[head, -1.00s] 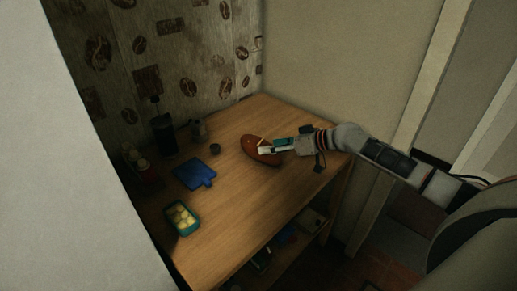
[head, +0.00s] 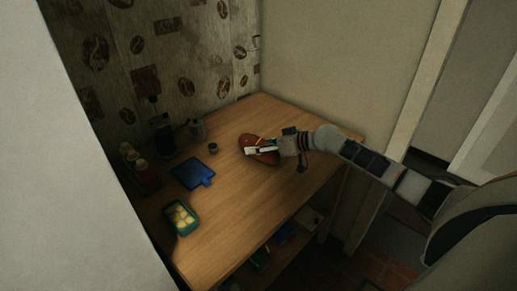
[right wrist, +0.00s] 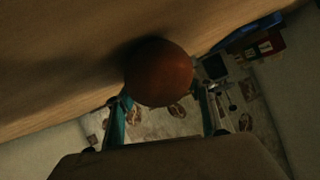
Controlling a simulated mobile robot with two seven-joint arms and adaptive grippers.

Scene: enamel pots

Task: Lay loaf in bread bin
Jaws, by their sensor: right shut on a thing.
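The brown loaf (head: 259,158) is on or just above the wooden table, toward its back right part; I cannot tell whether it touches the wood. My right gripper (head: 262,149) reaches over it from the right and is shut on it. In the right wrist view the loaf (right wrist: 160,72) shows end-on as a rounded brown shape at the fingertips, with one finger on each side. No bread bin can be made out in these views. My left gripper is not in view.
The wooden table (head: 232,211) has clear room in its middle and front. A blue board (head: 194,173), a teal tray of pale round items (head: 181,217), a small dark cup (head: 213,148) and a dark coffee maker (head: 161,131) stand at left. Walls close the back.

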